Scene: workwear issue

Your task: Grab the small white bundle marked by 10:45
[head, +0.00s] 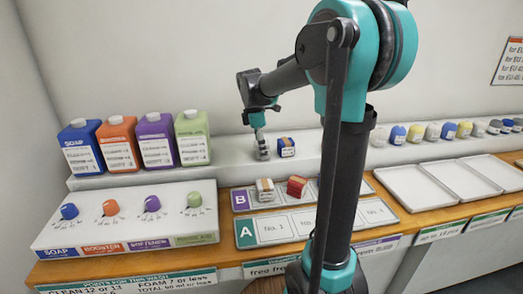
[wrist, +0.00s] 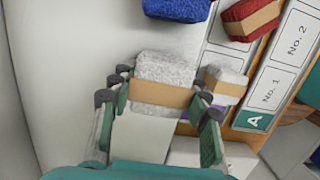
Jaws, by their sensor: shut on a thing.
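My gripper (head: 260,134) is shut on a small white bundle (wrist: 165,70) with a tan paper band. The fingers of my gripper (wrist: 158,108) lie on both sides of it. In the head view the held white bundle (head: 263,154) shows below the fingers, beside a blue bundle (head: 286,147); I cannot tell if it touches the ledge. A second white bundle (head: 265,189) with a tan band sits on the row B board, beside a red bundle (head: 297,186). It also shows in the wrist view (wrist: 228,75), right of the held one. No 10:45 marking is readable.
Row boards A (head: 246,233) and B (head: 240,201) lie on the wooden counter. Several detergent jugs (head: 156,140) and a dial panel (head: 130,226) stand at left. Empty white trays (head: 415,190) lie at right. Several small rolled items (head: 433,131) line the back ledge.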

